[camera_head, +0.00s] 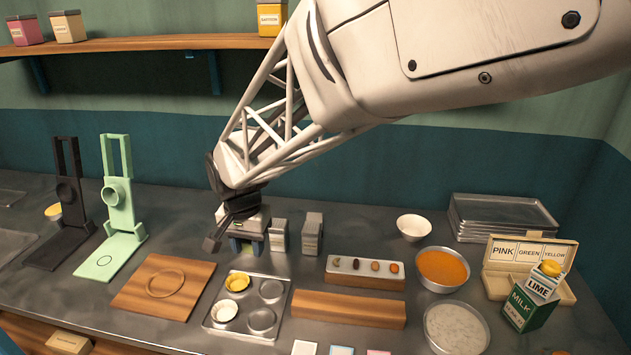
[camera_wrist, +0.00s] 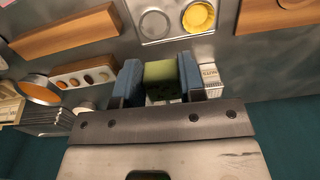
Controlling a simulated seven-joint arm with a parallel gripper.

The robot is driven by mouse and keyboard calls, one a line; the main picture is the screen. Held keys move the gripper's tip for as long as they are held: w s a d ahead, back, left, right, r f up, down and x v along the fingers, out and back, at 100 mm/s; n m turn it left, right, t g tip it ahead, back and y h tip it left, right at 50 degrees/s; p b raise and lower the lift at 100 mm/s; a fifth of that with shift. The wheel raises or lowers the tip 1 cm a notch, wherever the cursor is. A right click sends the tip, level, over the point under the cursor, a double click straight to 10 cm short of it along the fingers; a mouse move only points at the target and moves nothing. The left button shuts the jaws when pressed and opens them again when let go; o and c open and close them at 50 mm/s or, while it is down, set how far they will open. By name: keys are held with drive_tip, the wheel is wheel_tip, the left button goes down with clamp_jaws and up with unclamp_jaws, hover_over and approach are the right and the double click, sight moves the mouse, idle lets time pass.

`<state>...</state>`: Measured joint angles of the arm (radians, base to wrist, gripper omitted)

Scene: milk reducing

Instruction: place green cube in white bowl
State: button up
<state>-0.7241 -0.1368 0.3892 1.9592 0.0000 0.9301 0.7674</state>
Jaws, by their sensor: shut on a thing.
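My gripper (camera_wrist: 160,80) is shut on the green cube (camera_wrist: 162,72), which sits between its two blue finger pads in the wrist view. In the head view my gripper (camera_head: 238,238) is at the back of the counter, left of the small grey cartons, and the cube cannot be made out clearly there.
Grey cartons (camera_head: 311,234) stand just right of my gripper. A board with small items (camera_head: 365,272), an orange-filled bowl (camera_head: 442,268), stacked trays (camera_head: 500,216) and a milk carton (camera_head: 528,307) lie farther right. A muffin tin (camera_head: 247,306) is in front.

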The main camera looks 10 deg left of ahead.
drive_tip(key=w+d+r+m, duration=0.1)
drive_tip(key=w+d+m, duration=0.2)
drive_tip(key=w+d, duration=0.65)
drive_tip(key=m, duration=0.6)
hover_over(412, 222)
drive_tip(key=s+a, duration=0.1)
drive_tip(key=s, duration=0.4)
wheel_tip(412, 222, down, 4)
drive_tip(key=shift+s+a+f, duration=0.1)
drive_tip(key=shift+a+f, duration=0.05)
drive_tip(key=shift+f, duration=0.4)
drive_tip(key=shift+f, duration=0.15)
drive_tip(key=shift+f, duration=4.75)
